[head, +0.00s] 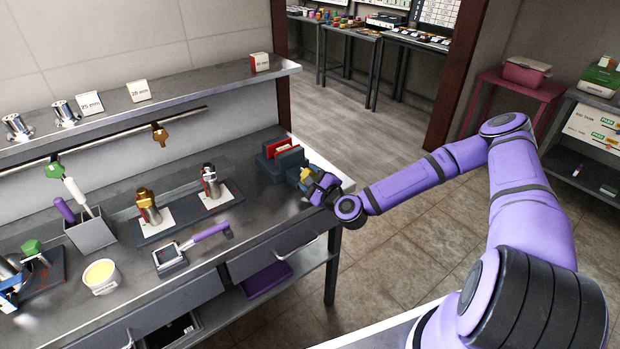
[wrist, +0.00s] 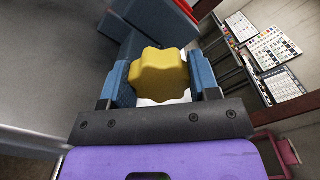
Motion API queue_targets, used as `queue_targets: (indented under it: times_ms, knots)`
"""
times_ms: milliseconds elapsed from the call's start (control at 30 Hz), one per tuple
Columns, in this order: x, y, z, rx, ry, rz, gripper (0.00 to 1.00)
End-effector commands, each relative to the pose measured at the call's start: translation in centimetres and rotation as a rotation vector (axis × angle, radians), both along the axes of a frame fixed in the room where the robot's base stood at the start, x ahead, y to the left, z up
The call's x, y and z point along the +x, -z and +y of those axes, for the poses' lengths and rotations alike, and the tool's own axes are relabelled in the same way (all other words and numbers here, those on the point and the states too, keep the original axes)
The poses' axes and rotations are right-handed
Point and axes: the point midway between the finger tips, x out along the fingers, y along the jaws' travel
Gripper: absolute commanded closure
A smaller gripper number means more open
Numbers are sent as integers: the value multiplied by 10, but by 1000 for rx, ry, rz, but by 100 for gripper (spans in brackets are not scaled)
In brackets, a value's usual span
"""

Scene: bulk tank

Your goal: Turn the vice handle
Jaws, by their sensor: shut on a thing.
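The vice (head: 283,162) is a dark blue-grey block at the right end of the steel bench, with a red piece in its jaws. It also shows in the wrist view (wrist: 108,40), at the top. The vice handle (wrist: 160,75) is a yellow lobed knob, seen in the wrist view between my two blue fingers. My gripper (wrist: 163,82) is shut on the knob, one finger on each side. In the head view my gripper (head: 308,180) is at the vice's front right end, and the yellow handle (head: 305,171) is partly hidden by it.
On the bench left of the vice are two metal fittings (head: 210,182) on a tray, a purple-handled tool (head: 207,234) and a cup of yellow stuff (head: 101,275). A shelf (head: 180,95) runs above the back. The floor right of the bench is open.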

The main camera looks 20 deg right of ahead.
Motion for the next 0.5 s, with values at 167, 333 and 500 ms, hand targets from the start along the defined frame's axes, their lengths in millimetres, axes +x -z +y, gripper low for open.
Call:
queue_targets:
  times_ms: [167,333,500]
  knots:
    - [-1,1,-1,144,2,49,68]
    - [0,1,-1,252,2,85,68]
    - [0,1,-1,327,1,110,68]
